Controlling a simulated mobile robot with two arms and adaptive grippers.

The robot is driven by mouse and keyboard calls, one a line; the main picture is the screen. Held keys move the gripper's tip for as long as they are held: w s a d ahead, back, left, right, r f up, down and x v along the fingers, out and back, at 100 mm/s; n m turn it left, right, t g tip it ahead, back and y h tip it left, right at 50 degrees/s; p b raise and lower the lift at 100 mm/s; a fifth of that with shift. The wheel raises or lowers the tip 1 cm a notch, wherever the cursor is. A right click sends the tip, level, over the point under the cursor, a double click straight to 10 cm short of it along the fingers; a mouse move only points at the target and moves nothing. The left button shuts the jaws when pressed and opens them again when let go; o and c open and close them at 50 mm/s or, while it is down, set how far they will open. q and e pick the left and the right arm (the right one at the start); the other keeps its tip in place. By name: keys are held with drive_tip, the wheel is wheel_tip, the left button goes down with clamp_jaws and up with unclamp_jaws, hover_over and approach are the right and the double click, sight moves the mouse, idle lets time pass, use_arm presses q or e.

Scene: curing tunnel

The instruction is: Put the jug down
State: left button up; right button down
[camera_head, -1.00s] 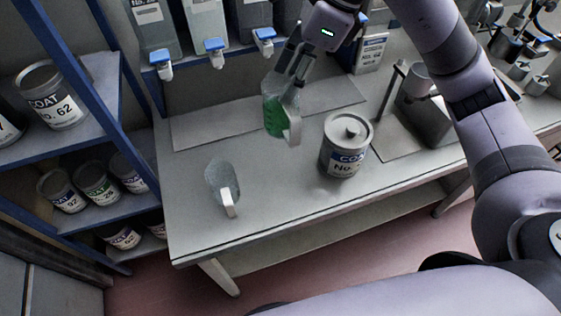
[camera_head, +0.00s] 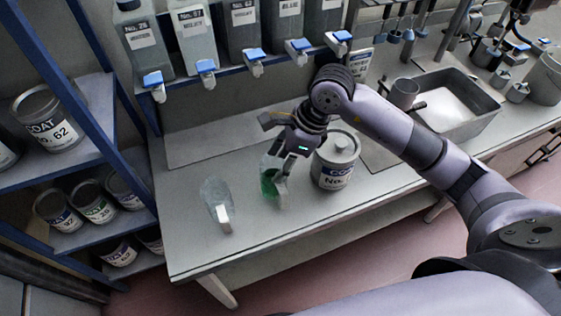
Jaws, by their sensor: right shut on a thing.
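The jug (camera_head: 268,186) is clear, with green liquid in it and a pale handle. It stands upright at the bench (camera_head: 180,235), between a second clear jug and a grey can. My right gripper (camera_head: 281,166) is shut on it from above and hides its upper part. I cannot tell for sure whether its base touches the bench top. My left gripper is not in view.
An empty clear jug (camera_head: 213,198) stands to the left. A grey COAT can (camera_head: 336,160) stands close on the right. Bottles with blue taps (camera_head: 206,68) hang above the back. The front bench strip is clear.

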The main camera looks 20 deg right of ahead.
drive_tip(key=shift+f, duration=0.7)
drive_tip(key=shift+f, duration=0.2)
drive_tip(key=c, duration=0.7)
unclamp_jaws()
drive_tip(key=shift+r, duration=0.1)
